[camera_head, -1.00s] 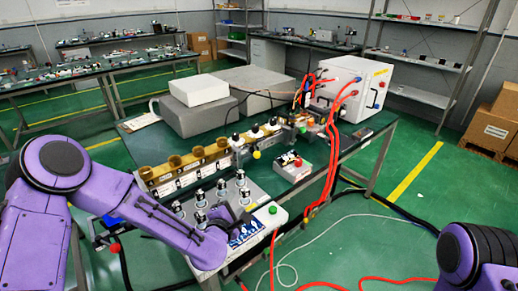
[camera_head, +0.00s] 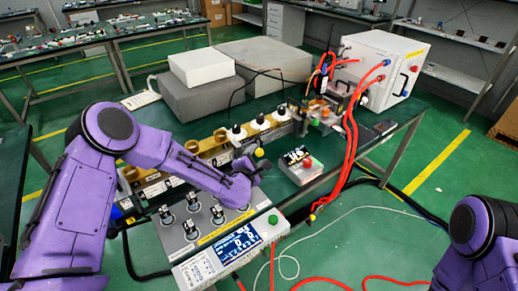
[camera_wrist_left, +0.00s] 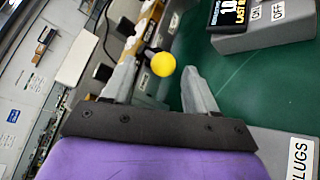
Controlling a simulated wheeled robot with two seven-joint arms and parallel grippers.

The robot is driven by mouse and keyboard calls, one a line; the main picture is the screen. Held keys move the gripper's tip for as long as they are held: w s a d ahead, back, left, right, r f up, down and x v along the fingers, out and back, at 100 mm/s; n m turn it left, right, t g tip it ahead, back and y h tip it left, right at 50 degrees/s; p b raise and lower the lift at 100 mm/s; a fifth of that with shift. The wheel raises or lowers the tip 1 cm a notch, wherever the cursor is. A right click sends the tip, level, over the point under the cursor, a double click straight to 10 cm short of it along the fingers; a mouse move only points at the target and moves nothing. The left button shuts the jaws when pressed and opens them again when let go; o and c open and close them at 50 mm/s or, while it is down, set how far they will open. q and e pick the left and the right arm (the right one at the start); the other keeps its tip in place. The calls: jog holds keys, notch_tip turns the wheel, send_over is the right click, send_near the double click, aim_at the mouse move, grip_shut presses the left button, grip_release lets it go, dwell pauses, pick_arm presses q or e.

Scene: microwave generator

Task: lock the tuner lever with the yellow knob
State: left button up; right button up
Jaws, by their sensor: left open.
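The yellow knob (camera_head: 259,152) is a small ball on a dark lever at the near side of the brass waveguide row (camera_head: 188,163). In the left wrist view the yellow knob (camera_wrist_left: 163,64) appears between and beyond the fingertips, with no clear contact. My left gripper (camera_head: 256,172) is just in front of and below the knob; its fingers are mostly hidden behind the purple wrist in the head view. In the left wrist view the left gripper (camera_wrist_left: 158,72) is open and empty. Of my right arm, only a purple part shows at bottom right.
A grey box with a small display and a red button (camera_head: 301,168) stands right of the gripper. A panel with several black knobs (camera_head: 200,222) and a lit meter (camera_head: 238,245) lie in front. Red cables (camera_head: 350,150) run down from the white cabinet (camera_head: 385,68).

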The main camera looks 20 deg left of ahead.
aim_at(258, 155)
pick_arm(q)
jog(key=x, duration=0.5)
jog(key=shift+s+f, duration=0.15)
jog(key=shift+f, duration=0.25)
jog(key=shift+s+r, duration=0.25)
jog(key=shift+f, duration=0.1)
grip_shut()
